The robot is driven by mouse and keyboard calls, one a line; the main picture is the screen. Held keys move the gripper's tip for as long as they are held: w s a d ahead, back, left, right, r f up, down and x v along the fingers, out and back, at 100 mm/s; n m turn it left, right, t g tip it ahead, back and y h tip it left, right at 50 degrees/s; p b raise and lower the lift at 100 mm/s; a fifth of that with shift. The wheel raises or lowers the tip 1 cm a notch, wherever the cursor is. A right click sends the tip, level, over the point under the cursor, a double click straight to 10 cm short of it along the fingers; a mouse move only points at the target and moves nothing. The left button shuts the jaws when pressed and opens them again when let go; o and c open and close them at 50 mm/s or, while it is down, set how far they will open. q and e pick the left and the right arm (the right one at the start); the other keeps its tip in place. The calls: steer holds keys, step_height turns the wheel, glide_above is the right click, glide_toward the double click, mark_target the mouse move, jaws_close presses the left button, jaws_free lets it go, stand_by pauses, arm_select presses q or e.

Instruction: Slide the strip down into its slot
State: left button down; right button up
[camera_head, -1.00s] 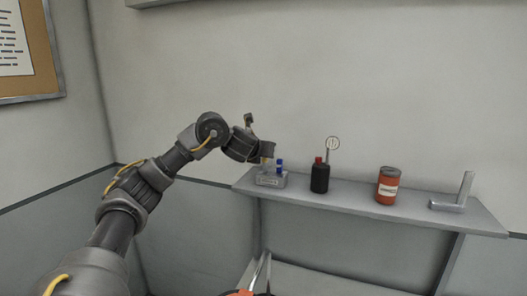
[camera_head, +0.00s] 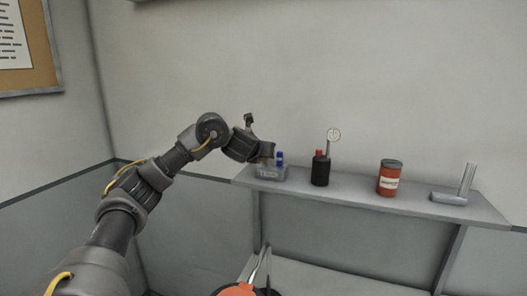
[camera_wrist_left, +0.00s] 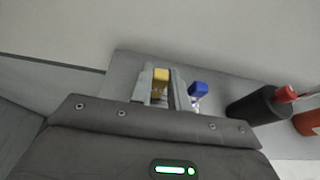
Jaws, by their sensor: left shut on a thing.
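The strip (camera_wrist_left: 161,76) has a yellow end and sits between the two fingers of my left gripper (camera_wrist_left: 161,92) in the left wrist view. My left gripper (camera_head: 266,156) is shut on it, just above the left part of a small grey holder block (camera_head: 271,174) on the shelf. A sliver of yellow shows under the fingers in the head view. The strip's lower end and its slot are hidden, so I cannot tell how deep it sits. A blue-capped piece (camera_head: 280,157) stands upright in the holder, right beside the fingers; it also shows in the left wrist view (camera_wrist_left: 198,89).
The holder stands near the left end of a grey wall shelf (camera_head: 345,190). To its right stand a black bottle with a red top (camera_head: 320,171), a red can (camera_head: 390,178) and an L-shaped metal piece (camera_head: 460,190). The wall is close behind.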

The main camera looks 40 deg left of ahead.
arm_select(q)
steer(key=shift+f, duration=0.35)
steer(key=c, duration=1.3)
jaws_free()
steer(key=shift+o, duration=0.2)
steer(key=shift+r, duration=0.1)
steer(key=p+v, duration=0.4)
steer(key=v, duration=0.7)
